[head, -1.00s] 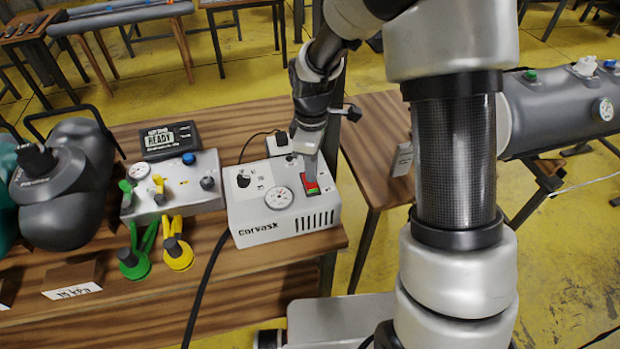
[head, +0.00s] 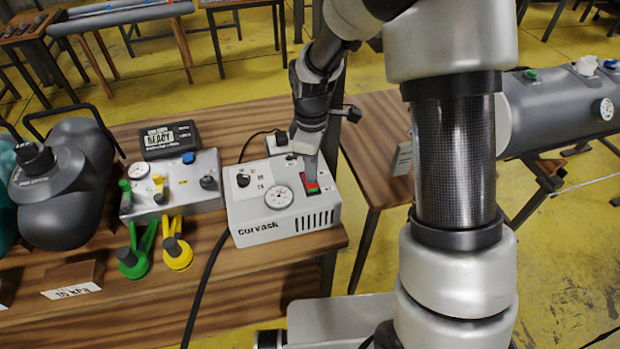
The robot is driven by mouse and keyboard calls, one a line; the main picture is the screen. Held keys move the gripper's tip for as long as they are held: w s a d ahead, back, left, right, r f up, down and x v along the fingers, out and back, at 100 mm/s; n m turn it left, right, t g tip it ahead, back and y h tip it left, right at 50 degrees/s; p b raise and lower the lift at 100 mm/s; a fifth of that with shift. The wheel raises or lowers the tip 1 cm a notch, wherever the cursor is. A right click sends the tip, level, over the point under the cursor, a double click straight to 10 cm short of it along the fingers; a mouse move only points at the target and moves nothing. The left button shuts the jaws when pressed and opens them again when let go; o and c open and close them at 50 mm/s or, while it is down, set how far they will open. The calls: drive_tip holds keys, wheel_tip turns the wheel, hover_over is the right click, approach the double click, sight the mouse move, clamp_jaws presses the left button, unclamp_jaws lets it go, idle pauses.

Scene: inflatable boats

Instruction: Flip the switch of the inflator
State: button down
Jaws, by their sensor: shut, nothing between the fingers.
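The inflator (head: 258,222) is a white box marked "Corvask" near the right front of the wooden table. My gripper (head: 311,179) is shut with nothing held.
A dark grey pump (head: 70,190) stands further left. A black hose (head: 205,285) runs off the table front. A large grey tube (head: 555,112) lies at the right.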

drive_tip(key=shift+f+b, duration=0.55)
drive_tip(key=shift+f, duration=0.35)
drive_tip(key=shift+r, duration=0.2)
wheel_tip(320, 180, up, 7)
drive_tip(key=p, duration=0.5)
drive_tip(key=shift+f, duration=0.15)
idle(0.6)
drive_tip(key=s+d+r+m+t, duration=0.1)
drive_tip(key=s+d+r+m, duration=0.2)
drive_tip(key=r, duration=0.4)
drive_tip(key=s+d+r+m+t, duration=0.1)
drive_tip(key=s+d+r+m, duration=0.15)
drive_tip(key=r, duration=0.55)
drive_tip(key=s+d+r+m+t, duration=0.1)
drive_tip(key=s+d+r+m, duration=0.1)
drive_tip(key=s, duration=0.5)
drive_tip(key=s+d+r+m+t, duration=0.2)
drive_tip(key=s+r+m, duration=0.3)
drive_tip(key=s+m, duration=0.1)
drive_tip(key=shift+s+r+m+t, duration=0.25)
drive_tip(key=shift+s+m+t, duration=0.1)
drive_tip(key=shift+s, duration=0.4)
